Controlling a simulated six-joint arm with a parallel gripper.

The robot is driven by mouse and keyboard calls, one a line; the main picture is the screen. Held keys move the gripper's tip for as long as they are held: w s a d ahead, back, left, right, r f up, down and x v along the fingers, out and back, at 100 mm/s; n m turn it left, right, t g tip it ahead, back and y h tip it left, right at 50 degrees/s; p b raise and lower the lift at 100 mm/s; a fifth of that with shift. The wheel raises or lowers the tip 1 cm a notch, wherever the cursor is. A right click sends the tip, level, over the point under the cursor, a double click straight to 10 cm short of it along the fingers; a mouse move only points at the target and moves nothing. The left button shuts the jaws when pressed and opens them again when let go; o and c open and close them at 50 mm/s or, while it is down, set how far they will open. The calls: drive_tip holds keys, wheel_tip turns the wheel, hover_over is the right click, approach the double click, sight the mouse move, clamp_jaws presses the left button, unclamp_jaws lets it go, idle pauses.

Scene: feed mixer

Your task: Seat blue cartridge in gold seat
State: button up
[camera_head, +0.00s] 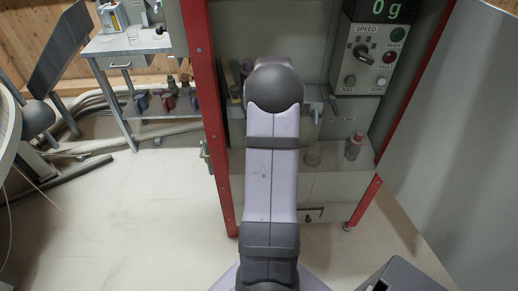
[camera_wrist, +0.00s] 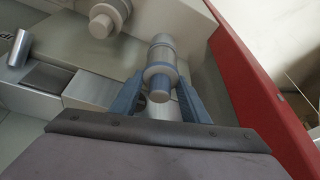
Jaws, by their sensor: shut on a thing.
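In the wrist view my gripper (camera_wrist: 159,88) has its two blue-grey fingers closed on either side of a blue-grey cylinder with a lighter top and a raised collar, which I take to be the blue cartridge (camera_wrist: 161,70). The cylinder points away from the fingers, with its round near end facing me. I cannot tell whether its far end touches anything. No gold seat can be made out in either view. In the head view my own arm covers the middle of the machine, and the grip is hidden.
A red post (camera_wrist: 245,80) stands close on the right in the wrist view. A large round grey fitting (camera_wrist: 105,18) is at the top, and a small metal cylinder (camera_wrist: 19,48) is at left. The control panel (camera_head: 374,55) and a red-topped bottle (camera_head: 354,147) are at right in the head view.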

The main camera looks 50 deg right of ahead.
drive_tip(key=shift+f, duration=4.1)
drive_tip(key=shift+f, duration=0.1)
drive_tip(key=o, duration=1.2)
drive_tip(key=shift+c, duration=0.2)
drive_tip(key=shift+r, duration=0.2)
drive_tip(key=v, duration=0.7)
drive_tip(key=shift+b, duration=0.4)
drive_tip(key=shift+a, duration=0.1)
